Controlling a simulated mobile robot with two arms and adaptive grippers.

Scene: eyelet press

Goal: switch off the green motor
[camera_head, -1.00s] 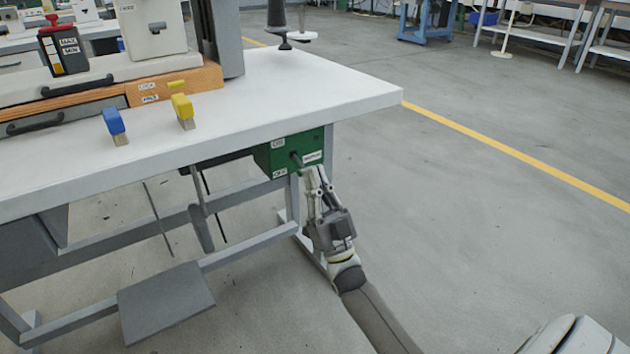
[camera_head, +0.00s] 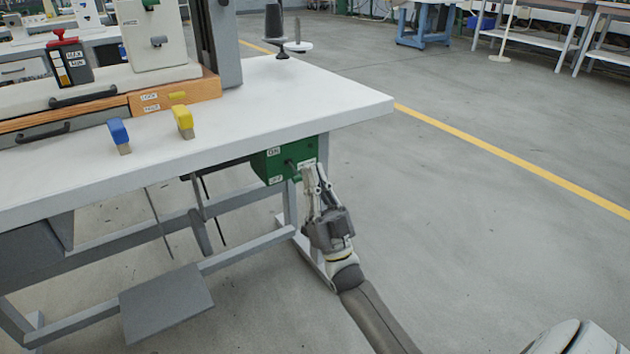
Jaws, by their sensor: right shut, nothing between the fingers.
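The green motor box (camera_head: 272,165) hangs under the right end of the white table. Small white labels with print too small to read sit on its front. A small dark-green lever (camera_head: 295,171) sticks out from its front face. My right gripper (camera_head: 310,172) is shut and empty, pointing up, at the right part of the box's front, close beside the lever. I cannot tell whether the fingertips touch the lever or the box. The fingers hide part of the box's right side. My left gripper is not in view.
The white tabletop (camera_head: 285,105) overhangs the box and my gripper. A grey pedal (camera_head: 166,301) is below. Open floor (camera_head: 470,240) lies to the right.

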